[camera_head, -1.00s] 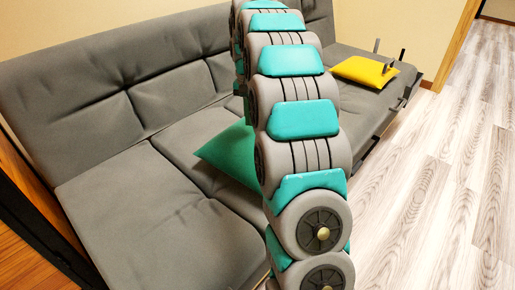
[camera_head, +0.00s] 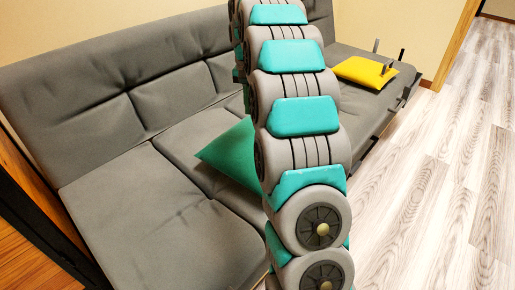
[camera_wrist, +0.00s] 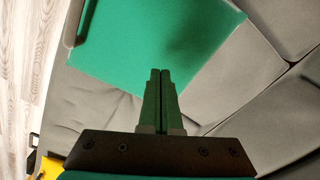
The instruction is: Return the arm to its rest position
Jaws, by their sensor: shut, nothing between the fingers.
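My gripper (camera_wrist: 160,74) shows in the wrist view with its two fingers together and nothing between them. It points at a green cushion (camera_wrist: 150,40) on the grey sofa, with the fingertips over the cushion in the picture; I cannot tell the gap between them. My arm rises through the middle of the head view and hides part of the sofa. My gripper is not clearly visible in the head view.
The grey sofa (camera_head: 150,225) fills the left and middle. The green cushion (camera_head: 232,152) lies on its seat, partly behind my arm. A yellow cushion (camera_head: 362,71) lies at the far end. Pale wooden floor (camera_head: 440,190) is clear on the right.

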